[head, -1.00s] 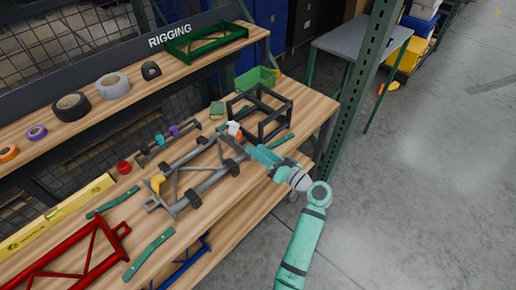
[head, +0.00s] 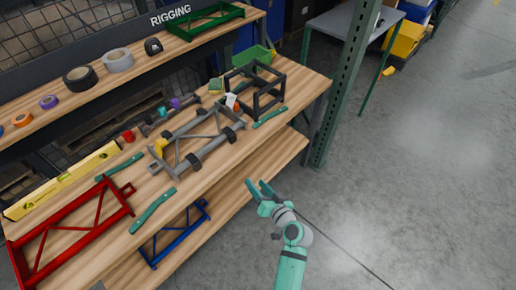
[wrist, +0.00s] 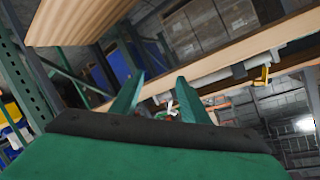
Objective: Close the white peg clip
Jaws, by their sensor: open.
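A small white piece (head: 231,99), which looks like the white peg clip, stands near the far right end of the grey truss frame (head: 205,147) on the workbench. An orange-red bit shows beside it. It is too small to tell whether its jaws are open. My gripper (head: 257,184) is open and empty, out in front of the bench edge and well away from the white piece. In the wrist view my two green fingers (wrist: 160,98) are spread, with small white and red bits seen far off between them.
A black cube frame (head: 256,92) stands just right of the white piece. A yellow clip (head: 158,148) sits at the frame's left end. A red truss (head: 70,230), green strips and a yellow level (head: 62,180) lie left.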

